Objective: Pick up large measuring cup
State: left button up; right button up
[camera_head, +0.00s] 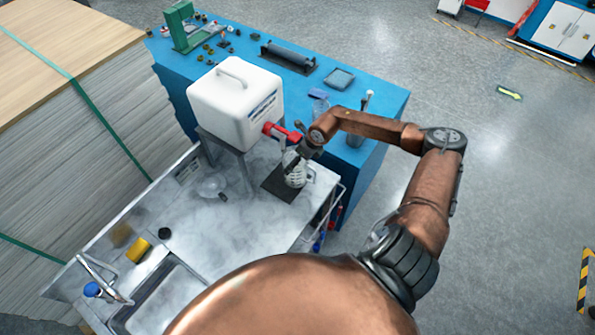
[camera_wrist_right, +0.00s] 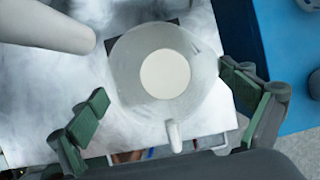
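The large measuring cup (camera_wrist_right: 140,62) is clear and stands upright, seen from above in the right wrist view. A white round area fills its middle; I cannot tell whether it is liquid or the base. Its handle (camera_wrist_right: 174,136) points toward my wrist. My right gripper (camera_wrist_right: 163,84) is open, with one green-padded finger on each side of the cup and visible gaps between. In the head view the cup (camera_head: 295,176) stands on a dark mat below the red tap (camera_head: 283,133), partly hidden by my right gripper (camera_head: 292,160). My left gripper is not in view.
A white container (camera_head: 235,105) sits on a stand beside the cup. A small clear vessel (camera_head: 211,187), a yellow cylinder (camera_head: 138,249) and a sink (camera_head: 165,300) are on the metal table. The blue table (camera_head: 375,97) behind holds several items. The metal table's middle is mostly free.

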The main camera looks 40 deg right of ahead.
jog(key=c, duration=1.9)
jog(key=shift+c, duration=1.1)
jog(key=shift+r, duration=0.1)
